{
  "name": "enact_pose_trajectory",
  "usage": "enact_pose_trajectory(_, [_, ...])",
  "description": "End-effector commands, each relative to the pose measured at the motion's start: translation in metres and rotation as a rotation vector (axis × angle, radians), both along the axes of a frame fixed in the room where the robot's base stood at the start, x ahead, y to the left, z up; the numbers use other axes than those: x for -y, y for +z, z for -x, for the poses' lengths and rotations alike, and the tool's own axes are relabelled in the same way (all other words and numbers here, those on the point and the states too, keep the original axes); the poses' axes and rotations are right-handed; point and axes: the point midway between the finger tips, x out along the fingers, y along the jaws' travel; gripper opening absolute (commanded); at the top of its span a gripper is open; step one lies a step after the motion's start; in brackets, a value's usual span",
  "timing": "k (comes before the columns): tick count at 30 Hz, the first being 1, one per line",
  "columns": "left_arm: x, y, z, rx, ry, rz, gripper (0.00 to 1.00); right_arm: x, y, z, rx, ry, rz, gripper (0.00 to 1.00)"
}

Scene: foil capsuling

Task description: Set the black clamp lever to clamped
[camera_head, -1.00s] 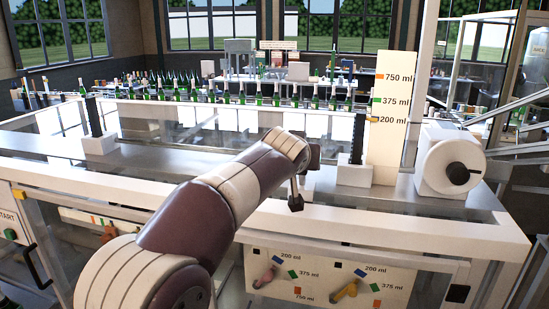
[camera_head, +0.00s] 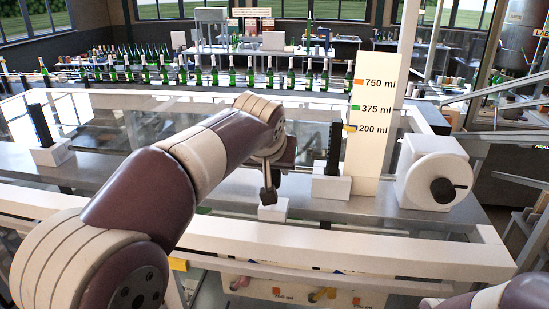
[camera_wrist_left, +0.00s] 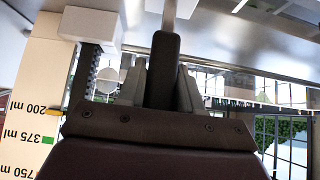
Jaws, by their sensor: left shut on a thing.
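The black clamp lever (camera_wrist_left: 163,75) shows in the left wrist view as a black handle with a pale metal rod running to the top edge. My left gripper (camera_wrist_left: 160,88) is shut on the handle, with a finger on each side. In the head view my left gripper (camera_head: 284,152) is above the front of the machine's top. The lever's pale rod (camera_head: 267,172) runs down from it to a black joint (camera_head: 269,195) just above a small white block (camera_head: 272,210). The handle is mostly hidden there. My right gripper is out of view.
Right of my left gripper stand a white block with a black toothed post (camera_head: 334,150), a scale board (camera_head: 372,110) and a white housing with a black knob (camera_head: 433,182). A similar post (camera_head: 40,125) stands at left. Green bottles (camera_head: 233,78) line the back.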

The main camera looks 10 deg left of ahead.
Motion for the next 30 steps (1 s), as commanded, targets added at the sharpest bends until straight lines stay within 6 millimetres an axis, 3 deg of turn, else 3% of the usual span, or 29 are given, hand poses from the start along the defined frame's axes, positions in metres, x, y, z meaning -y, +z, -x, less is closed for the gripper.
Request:
enact_pose_trajectory(8, [0.000,-0.001,0.000,-0.003,0.000,0.000,0.00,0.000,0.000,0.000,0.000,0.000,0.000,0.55])
enact_pose_trajectory(9, [0.000,-0.001,0.000,-0.003,0.000,0.000,0.38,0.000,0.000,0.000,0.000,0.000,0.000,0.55])
enact_pose_trajectory(11, [0.000,-0.001,0.000,-0.003,0.000,0.000,0.55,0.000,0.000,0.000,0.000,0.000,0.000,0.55])
enact_pose_trajectory(19, [0.000,0.000,0.000,-0.001,0.000,0.000,0.55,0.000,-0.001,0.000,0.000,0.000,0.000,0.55])
enact_pose_trajectory(23, [0.000,0.008,0.010,0.003,0.000,0.002,0.55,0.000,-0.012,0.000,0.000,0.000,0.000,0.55])
enact_pose_trajectory(28, [-0.001,0.039,0.034,0.000,-0.001,0.001,0.55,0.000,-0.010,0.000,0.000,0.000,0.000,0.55])
enact_pose_trajectory(30, [-0.001,0.053,0.042,-0.001,0.000,0.000,0.55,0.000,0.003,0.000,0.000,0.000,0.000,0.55])
